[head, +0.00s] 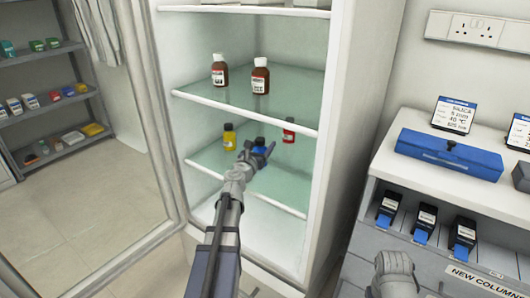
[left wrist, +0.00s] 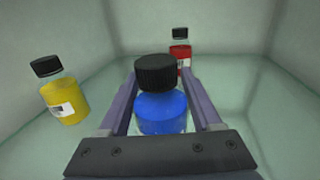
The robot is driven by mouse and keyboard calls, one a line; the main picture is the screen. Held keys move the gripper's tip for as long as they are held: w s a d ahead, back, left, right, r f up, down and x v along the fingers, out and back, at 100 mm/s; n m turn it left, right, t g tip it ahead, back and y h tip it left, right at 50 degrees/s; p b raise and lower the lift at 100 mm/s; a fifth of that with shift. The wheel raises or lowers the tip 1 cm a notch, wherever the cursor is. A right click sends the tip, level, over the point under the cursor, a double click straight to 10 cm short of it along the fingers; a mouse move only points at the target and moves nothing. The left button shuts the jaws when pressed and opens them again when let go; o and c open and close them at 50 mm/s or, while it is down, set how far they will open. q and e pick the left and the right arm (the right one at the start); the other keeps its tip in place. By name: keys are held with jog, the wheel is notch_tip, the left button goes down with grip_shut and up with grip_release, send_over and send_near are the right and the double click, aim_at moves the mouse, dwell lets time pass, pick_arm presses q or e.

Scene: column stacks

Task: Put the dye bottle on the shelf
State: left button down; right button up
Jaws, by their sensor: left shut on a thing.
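My left gripper (head: 257,156) is shut on the blue dye bottle (head: 259,144), which has a black cap. In the left wrist view the blue bottle (left wrist: 161,112) stands upright between the two fingers. It is inside the open cabinet at the lower glass shelf (head: 283,187). Its base is hidden, so I cannot tell whether it touches the glass. A yellow bottle (head: 229,138) stands to its left and a red bottle (head: 289,131) stands farther back to its right. My right gripper's fingers do not show.
Two brown bottles (head: 219,74) (head: 260,79) stand on the glass shelf above. The cabinet's glass door (head: 95,170) is open at left. At right, a bench carries a blue box (head: 448,154). In the left wrist view, glass (left wrist: 245,125) right of the gripper is clear.

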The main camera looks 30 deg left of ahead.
pick_arm(q)
jog(key=shift+w, duration=0.1)
jog(key=shift+f, duration=0.15)
jog(key=c, duration=0.5)
grip_release()
jog(key=o, duration=0.4)
jog(key=shift+o, duration=0.2)
jog(key=shift+d, duration=0.1)
